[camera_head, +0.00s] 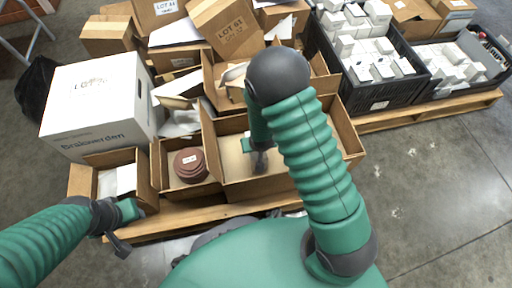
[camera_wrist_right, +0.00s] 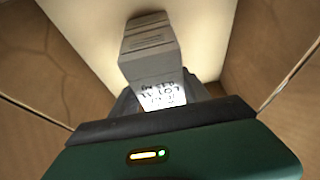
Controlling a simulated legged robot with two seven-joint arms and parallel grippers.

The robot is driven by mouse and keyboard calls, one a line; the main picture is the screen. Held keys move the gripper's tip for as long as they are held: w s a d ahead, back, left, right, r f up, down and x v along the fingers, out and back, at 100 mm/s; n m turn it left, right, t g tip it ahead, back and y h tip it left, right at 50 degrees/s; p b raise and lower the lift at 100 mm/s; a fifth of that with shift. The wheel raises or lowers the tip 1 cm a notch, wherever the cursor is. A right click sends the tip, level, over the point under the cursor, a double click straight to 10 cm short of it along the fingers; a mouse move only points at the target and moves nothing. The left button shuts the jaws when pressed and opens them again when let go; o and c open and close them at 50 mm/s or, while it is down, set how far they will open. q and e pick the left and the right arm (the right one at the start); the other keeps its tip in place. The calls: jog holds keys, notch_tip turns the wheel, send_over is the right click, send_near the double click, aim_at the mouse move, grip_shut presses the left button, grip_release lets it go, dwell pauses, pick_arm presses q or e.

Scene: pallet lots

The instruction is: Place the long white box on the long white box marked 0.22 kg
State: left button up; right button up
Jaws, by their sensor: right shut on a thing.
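My right gripper (camera_head: 260,160) reaches down into an open cardboard box (camera_head: 228,122) in the middle of the pallet in the head view. In the right wrist view it is shut on a white box (camera_wrist_right: 162,95) with a handwritten label that reads upside down and is only partly legible. A pale long face (camera_wrist_right: 150,58) extends beyond the label; I cannot tell whether it belongs to the same box or to another one under it. In the head view the arm and gripper mostly hide these boxes. My left gripper (camera_head: 122,232) hangs at the pallet's front left, its jaws unclear.
Cardboard walls (camera_wrist_right: 268,50) stand close around the right gripper. Left of it, a compartment holds reddish-brown discs (camera_head: 190,164). A large white carton (camera_head: 98,105) stands at the left. Black crates with white boxes (camera_head: 372,97) stand at the back right. Open floor lies at the right.

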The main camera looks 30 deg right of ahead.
jog(key=shift+f, duration=0.15)
jog(key=o, duration=1.7)
jog(key=shift+c, duration=0.2)
jog(key=p+v, duration=0.7)
jog(key=v, duration=0.5)
jog(key=shift+r, duration=0.2)
jog(key=s+a+r+n, duration=0.1)
jog(key=s+r, duration=0.2)
jog(key=r, duration=0.3)
jog(key=s+a+r+n+g+y, duration=0.1)
jog(key=s+r+n, duration=0.1)
jog(key=s+r, duration=0.2)
notch_tip(320, 180, up, 3)
jog(key=shift+s+f+g, duration=0.25)
jog(key=shift+g, duration=0.05)
